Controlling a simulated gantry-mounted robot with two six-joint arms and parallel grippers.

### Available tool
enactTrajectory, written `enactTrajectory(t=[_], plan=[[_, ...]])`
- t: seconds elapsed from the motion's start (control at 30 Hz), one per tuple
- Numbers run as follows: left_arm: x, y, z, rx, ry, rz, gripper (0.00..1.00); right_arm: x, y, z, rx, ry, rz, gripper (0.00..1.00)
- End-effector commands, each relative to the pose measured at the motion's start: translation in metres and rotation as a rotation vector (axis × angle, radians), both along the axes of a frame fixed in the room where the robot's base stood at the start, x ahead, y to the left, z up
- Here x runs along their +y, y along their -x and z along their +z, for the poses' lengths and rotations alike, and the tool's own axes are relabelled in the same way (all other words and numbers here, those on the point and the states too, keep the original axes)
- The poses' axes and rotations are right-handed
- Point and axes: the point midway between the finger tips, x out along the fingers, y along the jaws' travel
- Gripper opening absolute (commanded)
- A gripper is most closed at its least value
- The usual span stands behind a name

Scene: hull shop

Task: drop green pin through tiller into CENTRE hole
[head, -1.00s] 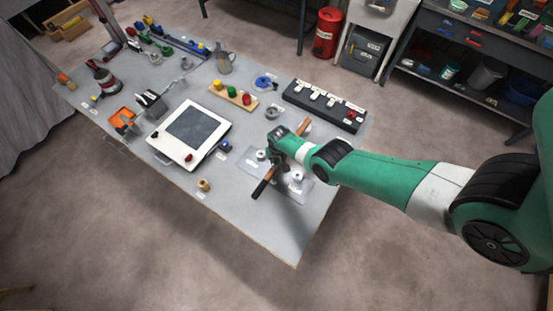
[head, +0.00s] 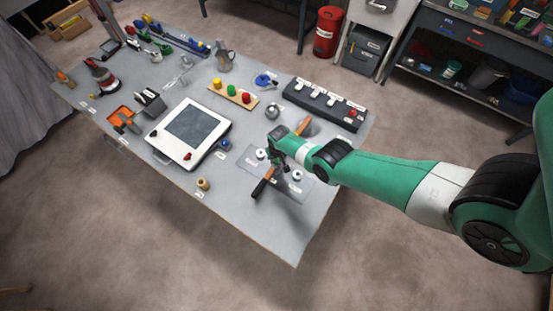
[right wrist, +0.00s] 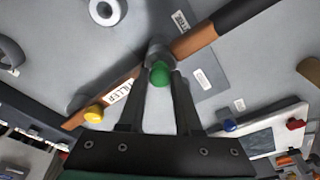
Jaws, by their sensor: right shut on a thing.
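The tiller is a wooden bar with a dark grip (head: 262,187); in the right wrist view its orange-brown part (right wrist: 195,40) meets a grey hub (right wrist: 158,52). It lies across a pale plate (head: 250,160) with white round bosses. My right gripper (right wrist: 160,80) is shut on the green pin, whose round green head (right wrist: 160,73) shows between the fingertips, right at the hub. The pin's shank and the centre hole are hidden, so I cannot tell how far the pin is in. In the head view my right gripper (head: 279,155) is over the tiller. My left gripper is not in view.
A wooden rack (head: 240,102) with yellow, green and red tops stands behind. A white-framed tablet (head: 190,135) lies to the left, and a black switch box (head: 325,103) stands at the back right. The table's front right corner is clear.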

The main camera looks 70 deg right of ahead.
Motion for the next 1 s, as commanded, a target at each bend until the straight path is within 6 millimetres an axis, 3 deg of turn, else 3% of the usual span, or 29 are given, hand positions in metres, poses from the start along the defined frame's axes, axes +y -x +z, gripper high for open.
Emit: enactTrajectory(t=[0.33,0.37,0.53,0.77,0.9,1.0], plan=[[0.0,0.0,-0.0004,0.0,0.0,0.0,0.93,-0.0001,-0.0002,-0.0004,0.0,0.0,0.0,0.0],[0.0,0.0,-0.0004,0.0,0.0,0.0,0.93,-0.0001,-0.0001,-0.0004,0.0,0.0,0.0,0.35],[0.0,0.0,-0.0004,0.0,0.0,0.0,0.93,0.0,0.0,-0.0004,0.0,0.0,0.0,0.65],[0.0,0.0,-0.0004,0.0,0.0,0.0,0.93,0.0,0.0,-0.0004,0.0,0.0,0.0,0.68],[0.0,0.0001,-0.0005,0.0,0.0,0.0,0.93,0.0,0.0,-0.0005,0.0,0.0,0.0,0.93],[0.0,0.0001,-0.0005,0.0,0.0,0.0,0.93,0.0,0.0,-0.0005,0.0,0.0,0.0,0.93]])
